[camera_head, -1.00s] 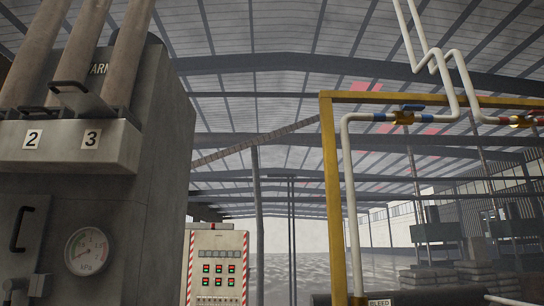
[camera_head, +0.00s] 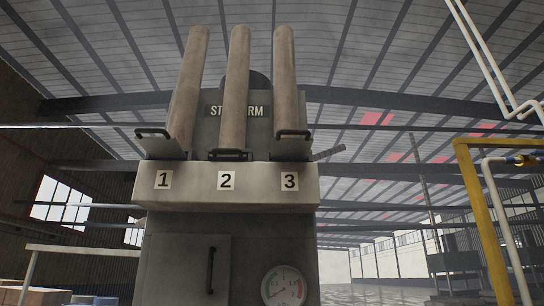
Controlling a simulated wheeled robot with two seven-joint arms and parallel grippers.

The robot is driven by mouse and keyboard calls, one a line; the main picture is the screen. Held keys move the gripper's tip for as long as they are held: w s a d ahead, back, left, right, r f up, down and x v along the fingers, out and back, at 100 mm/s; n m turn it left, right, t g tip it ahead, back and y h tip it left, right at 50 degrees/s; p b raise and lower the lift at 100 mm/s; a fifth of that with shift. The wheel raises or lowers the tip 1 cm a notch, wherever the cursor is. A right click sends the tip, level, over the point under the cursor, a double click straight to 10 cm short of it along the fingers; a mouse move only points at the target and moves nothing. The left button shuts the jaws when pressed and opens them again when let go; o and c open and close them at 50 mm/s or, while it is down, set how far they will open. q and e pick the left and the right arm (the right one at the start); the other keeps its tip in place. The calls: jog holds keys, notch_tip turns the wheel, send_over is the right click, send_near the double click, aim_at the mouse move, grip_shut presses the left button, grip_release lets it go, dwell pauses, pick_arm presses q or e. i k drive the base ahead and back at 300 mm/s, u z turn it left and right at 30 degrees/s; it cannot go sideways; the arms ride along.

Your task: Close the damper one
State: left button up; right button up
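The damper one handle (camera_head: 152,133) is a dark bar on a grey plate at the foot of the left pipe, above the label 1 (camera_head: 162,180). Its plate sticks out from the cabinet top. The damper two handle (camera_head: 230,154) sits lower, above the label 2 (camera_head: 226,181). The damper three handle (camera_head: 293,134) stands at about the height of the first, above the label 3 (camera_head: 289,181). Neither of my grippers is in view.
The grey cabinet (camera_head: 180,255) has a door handle (camera_head: 211,270) and a round pressure gauge (camera_head: 284,287) low down. Three brown pipes rise behind the handles. A yellow frame (camera_head: 481,215) with white piping stands at the right. Open hall floor shows beyond the cabinet's right side.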

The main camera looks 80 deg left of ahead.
aim_at(167, 146)
jog(key=z, duration=0.3)
jog(key=k, duration=0.5)
jog(key=u, duration=2.6)
